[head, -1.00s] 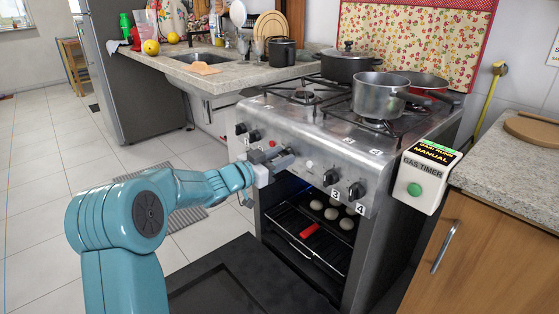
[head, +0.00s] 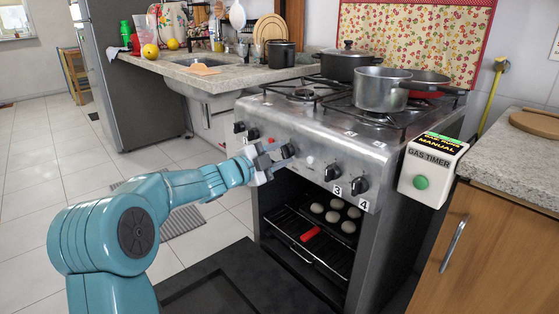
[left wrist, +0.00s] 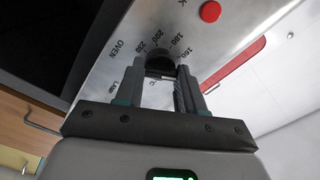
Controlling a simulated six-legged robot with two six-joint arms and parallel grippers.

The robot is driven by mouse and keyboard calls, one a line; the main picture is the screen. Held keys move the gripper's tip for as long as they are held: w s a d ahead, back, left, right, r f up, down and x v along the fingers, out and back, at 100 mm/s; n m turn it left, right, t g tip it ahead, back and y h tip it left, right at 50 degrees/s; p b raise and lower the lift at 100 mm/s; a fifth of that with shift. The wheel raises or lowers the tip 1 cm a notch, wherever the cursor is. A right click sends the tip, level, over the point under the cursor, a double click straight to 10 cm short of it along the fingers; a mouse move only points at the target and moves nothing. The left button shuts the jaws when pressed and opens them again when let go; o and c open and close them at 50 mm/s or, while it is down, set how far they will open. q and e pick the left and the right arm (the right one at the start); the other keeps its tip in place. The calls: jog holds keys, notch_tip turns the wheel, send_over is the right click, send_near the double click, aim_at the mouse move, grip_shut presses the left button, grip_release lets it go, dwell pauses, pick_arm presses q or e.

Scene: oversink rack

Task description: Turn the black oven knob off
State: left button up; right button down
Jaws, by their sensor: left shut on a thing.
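The black oven knob (left wrist: 160,64) sits on the steel stove panel, with temperature numbers and the word OVEN printed around it in the left wrist view. My left gripper (left wrist: 160,82) has one finger on each side of the knob and is shut on it. In the head view the left gripper (head: 277,156) reaches the middle of the stove's front panel, and the knob (head: 288,150) is partly hidden by the fingers. The knob's pointer cannot be made out. My right gripper is not in view.
The oven door (head: 215,288) is folded down below my arm. The open oven holds a rack (head: 300,245) with several round pale pieces and a red item. Other black knobs (head: 333,172) flank the oven knob. A pot (head: 380,90) stands on the stove; a gas timer (head: 430,170) is at right.

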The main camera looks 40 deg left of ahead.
pick_arm(q)
jog(key=m+b, duration=0.1)
jog(key=m, duration=0.2)
jog(key=shift+f+b, duration=0.2)
jog(key=shift+b, duration=0.2)
jog(key=shift+m+b, duration=0.6)
jog(key=shift+m, duration=0.8)
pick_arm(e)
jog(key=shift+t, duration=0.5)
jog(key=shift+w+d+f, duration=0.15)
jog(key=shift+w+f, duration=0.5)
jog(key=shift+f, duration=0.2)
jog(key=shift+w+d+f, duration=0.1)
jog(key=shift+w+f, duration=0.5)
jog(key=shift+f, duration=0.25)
pick_arm(q)
jog(key=shift+r, duration=0.1)
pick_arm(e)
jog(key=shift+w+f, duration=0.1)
pick_arm(q)
jog(key=o, duration=1)
jog(key=shift+o, duration=0.2)
jog(key=shift+s, duration=0.1)
